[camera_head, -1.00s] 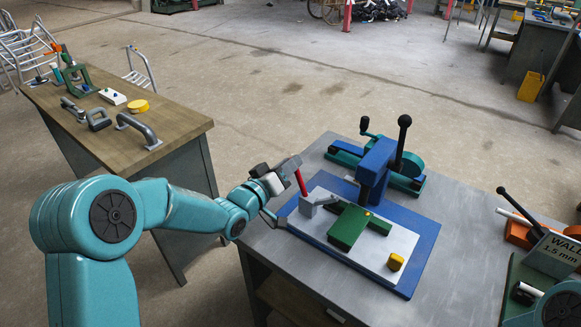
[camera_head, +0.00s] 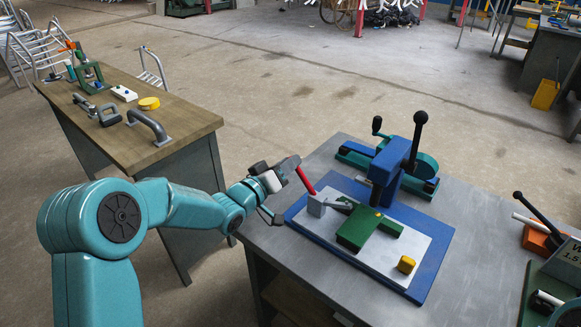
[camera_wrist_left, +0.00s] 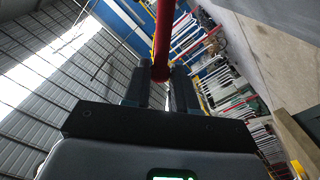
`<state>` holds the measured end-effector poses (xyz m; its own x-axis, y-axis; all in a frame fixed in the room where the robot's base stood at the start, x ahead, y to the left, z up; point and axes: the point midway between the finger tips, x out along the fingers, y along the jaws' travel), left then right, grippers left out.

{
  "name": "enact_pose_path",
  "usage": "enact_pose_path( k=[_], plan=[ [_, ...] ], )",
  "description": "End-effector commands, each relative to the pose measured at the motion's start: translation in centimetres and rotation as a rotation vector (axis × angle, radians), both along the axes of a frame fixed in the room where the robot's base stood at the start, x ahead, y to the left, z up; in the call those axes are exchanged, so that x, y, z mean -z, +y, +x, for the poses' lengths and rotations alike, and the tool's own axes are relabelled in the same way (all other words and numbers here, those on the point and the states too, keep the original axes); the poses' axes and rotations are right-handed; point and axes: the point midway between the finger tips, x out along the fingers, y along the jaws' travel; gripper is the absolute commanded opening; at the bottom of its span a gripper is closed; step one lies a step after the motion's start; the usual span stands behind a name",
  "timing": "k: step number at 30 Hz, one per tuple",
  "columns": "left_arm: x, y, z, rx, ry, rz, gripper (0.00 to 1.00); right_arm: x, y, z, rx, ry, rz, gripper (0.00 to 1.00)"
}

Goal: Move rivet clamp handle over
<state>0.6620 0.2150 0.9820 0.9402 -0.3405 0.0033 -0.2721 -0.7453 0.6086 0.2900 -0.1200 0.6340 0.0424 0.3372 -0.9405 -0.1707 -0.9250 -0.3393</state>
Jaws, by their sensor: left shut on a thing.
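The rivet clamp has a red handle (camera_head: 306,181) and a grey bracket (camera_head: 317,206). It stands at the left corner of a white plate (camera_head: 375,262) on a blue base (camera_head: 428,270). The handle leans up and to the left from the bracket. My left gripper (camera_head: 294,167) is shut on the upper end of the handle. In the left wrist view the red handle (camera_wrist_left: 164,45) runs between the dark fingers of my left gripper (camera_wrist_left: 160,75). The fingers partly hide the handle's end. My right gripper is not in view.
A green block (camera_head: 357,228) and a yellow piece (camera_head: 406,264) sit on the white plate. A blue press (camera_head: 388,170) with a black-knobbed lever stands behind. A wooden bench (camera_head: 165,125) with several tools is at the left. The grey table's front is clear.

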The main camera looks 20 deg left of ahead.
Motion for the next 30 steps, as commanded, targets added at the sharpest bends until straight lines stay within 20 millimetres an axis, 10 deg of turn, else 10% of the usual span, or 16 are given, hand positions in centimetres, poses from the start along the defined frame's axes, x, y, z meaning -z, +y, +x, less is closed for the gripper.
enact_pose_path(
  k=[30],
  plan=[
    [4.0,2.3,0.8,0.000,0.006,0.002,0.11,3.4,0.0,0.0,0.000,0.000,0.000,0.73]
  ],
)
